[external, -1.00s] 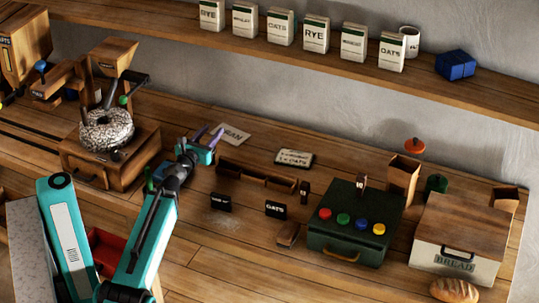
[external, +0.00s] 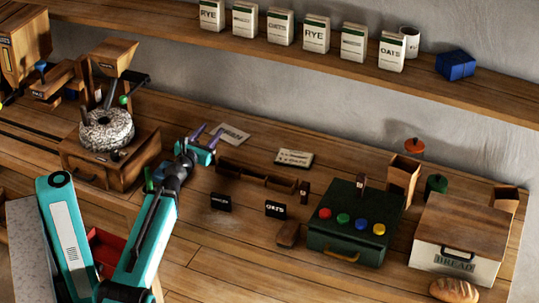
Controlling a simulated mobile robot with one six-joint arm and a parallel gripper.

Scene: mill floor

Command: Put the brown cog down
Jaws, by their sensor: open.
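My gripper (external: 207,138), with purple fingers on a teal wrist, is over the middle of the wooden counter, left of the long brown tray. Its fingers are apart, and I see nothing between them. I cannot make out a brown cog in the external view; it may be hidden by my gripper or too small to tell. A small brown block-like object (external: 288,234) lies on the counter left of the green box, well apart from my gripper; I cannot tell what it is.
A stone mill (external: 107,130) stands left of my gripper. A card (external: 232,135) lies just behind the gripper. A long brown tray (external: 256,180) and two black signs (external: 276,209) are to the right, then a green box (external: 352,228) and a bread box (external: 455,253). The front counter is mostly clear.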

